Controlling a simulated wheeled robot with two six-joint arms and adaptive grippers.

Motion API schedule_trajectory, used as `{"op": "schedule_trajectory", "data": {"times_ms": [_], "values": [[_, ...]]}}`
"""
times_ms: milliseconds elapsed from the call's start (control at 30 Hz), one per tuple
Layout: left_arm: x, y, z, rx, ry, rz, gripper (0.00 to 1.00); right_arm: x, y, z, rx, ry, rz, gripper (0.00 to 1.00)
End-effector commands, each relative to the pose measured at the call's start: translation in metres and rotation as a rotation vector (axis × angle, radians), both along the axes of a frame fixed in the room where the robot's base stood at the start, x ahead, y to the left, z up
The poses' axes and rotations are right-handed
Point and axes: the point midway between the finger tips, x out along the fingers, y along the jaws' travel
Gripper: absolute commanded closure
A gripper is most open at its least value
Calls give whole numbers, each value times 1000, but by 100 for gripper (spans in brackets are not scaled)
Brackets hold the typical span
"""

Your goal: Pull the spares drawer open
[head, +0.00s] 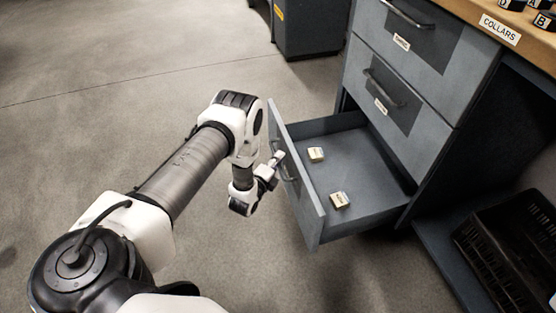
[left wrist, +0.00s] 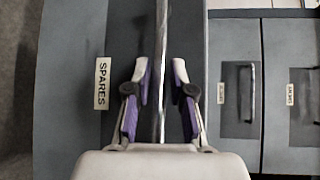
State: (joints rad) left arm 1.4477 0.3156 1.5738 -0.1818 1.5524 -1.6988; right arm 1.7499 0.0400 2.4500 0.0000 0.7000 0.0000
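The spares drawer (head: 310,205) is the lowest drawer of the grey cabinet and stands well out, its inside showing. Its front carries a SPARES label (left wrist: 102,83) in the left wrist view. Its bar handle (head: 288,168) also shows in the left wrist view (left wrist: 161,50), running between my fingers. My left gripper (head: 275,162) is at the handle, one finger on each side of the bar. The fingers (left wrist: 160,85) are open, with a visible gap on both sides of the bar. My right gripper is in neither view.
Two small cream blocks, one farther back (head: 316,154) and one nearer (head: 339,200), lie in the drawer. Two upper drawers (head: 395,95) are shut. A black crate (head: 510,250) sits at the right. Another grey cabinet (head: 310,25) stands behind. The floor at left is clear.

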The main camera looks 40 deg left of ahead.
Motion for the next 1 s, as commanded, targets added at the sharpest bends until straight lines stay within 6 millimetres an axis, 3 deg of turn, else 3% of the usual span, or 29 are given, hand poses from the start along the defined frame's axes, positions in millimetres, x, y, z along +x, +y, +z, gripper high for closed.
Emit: {"op": "schedule_trajectory", "data": {"times_ms": [367,467,800,1000], "values": [[-4,-1,0,0,2,-1,63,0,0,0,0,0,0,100],[-17,-2,1,-2,4,0,63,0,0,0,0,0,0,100],[-98,-13,13,-1,5,0,63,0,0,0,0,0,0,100],[-118,-16,17,0,1,0,63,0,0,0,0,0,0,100]]}}
